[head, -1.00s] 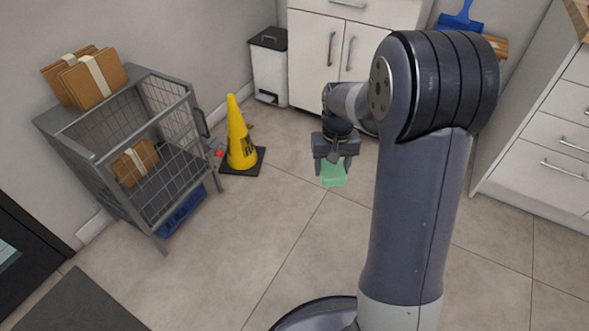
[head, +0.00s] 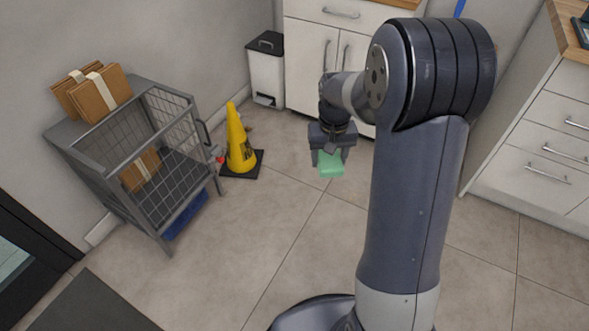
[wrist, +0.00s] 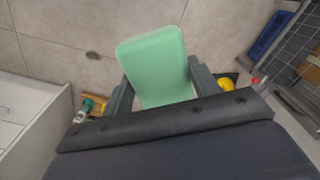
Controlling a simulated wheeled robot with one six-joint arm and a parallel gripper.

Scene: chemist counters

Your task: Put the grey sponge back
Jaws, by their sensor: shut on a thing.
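My gripper (head: 331,158) is shut on a green sponge (head: 330,170) and holds it up in the air over the tiled floor. In the wrist view the green sponge (wrist: 157,62) sits between the two fingers of my gripper (wrist: 160,90), with its broad face showing. The held sponge looks green, not grey. I see no grey sponge in either view.
A grey wire cage trolley (head: 190,228) stands at the left, with brown parcels (head: 101,93) on top. A yellow cone (head: 237,140) and a white pedal bin (head: 267,75) stand behind. White cabinets (head: 312,55) line the back. Drawers (head: 532,140) stand right. Middle floor is clear.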

